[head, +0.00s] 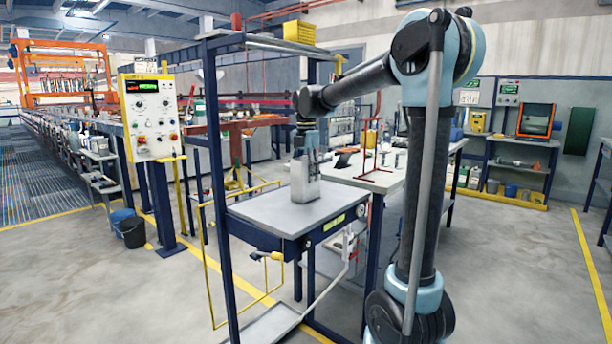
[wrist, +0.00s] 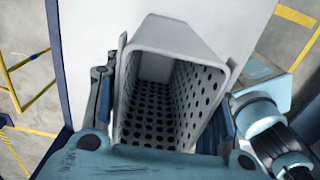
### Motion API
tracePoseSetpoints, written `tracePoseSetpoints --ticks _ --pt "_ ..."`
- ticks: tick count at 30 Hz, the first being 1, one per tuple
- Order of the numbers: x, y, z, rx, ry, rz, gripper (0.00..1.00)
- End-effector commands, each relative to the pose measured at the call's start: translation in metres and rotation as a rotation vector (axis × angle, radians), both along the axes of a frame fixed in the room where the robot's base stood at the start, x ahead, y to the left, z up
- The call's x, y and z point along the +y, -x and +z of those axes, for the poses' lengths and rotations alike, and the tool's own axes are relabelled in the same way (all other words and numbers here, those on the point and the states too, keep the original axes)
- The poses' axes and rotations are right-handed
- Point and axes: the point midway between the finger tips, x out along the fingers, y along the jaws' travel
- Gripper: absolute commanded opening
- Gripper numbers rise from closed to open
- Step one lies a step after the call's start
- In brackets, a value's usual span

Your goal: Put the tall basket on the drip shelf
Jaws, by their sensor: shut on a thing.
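The tall basket (head: 304,182) is a grey, upright box with an open top and rows of round holes in its walls. In the wrist view the basket (wrist: 180,40) sits between the two fingers of my gripper (wrist: 165,110), which are closed against its sides. In the head view my gripper (head: 307,142) is at the basket's top, pointing down. The basket is over the pale top (head: 262,211) of a blue-framed stand; whether its base touches cannot be told. A lower pale tray (head: 268,325) shows under that top. No label marks either surface as the drip shelf.
Blue uprights (head: 217,150) and yellow rails (head: 205,255) stand at the stand's left. A white worktable with a red wire rack (head: 376,165) is behind right. The pale top is bare around the basket.

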Motion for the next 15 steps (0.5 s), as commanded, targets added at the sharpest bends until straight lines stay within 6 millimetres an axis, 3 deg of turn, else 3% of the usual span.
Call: tracePoseSetpoints --ticks 7,8,10,15 --pt "0.0004 0.0 -0.0019 0.0 0.0 0.001 0.21" --pt "0.0004 -0.0001 -0.002 0.0 0.0 0.001 0.54" --pt "0.0006 -0.0001 -0.0018 0.0 0.0 0.001 0.7" --pt "0.001 0.0001 -0.0017 0.0 0.0 0.001 0.7"
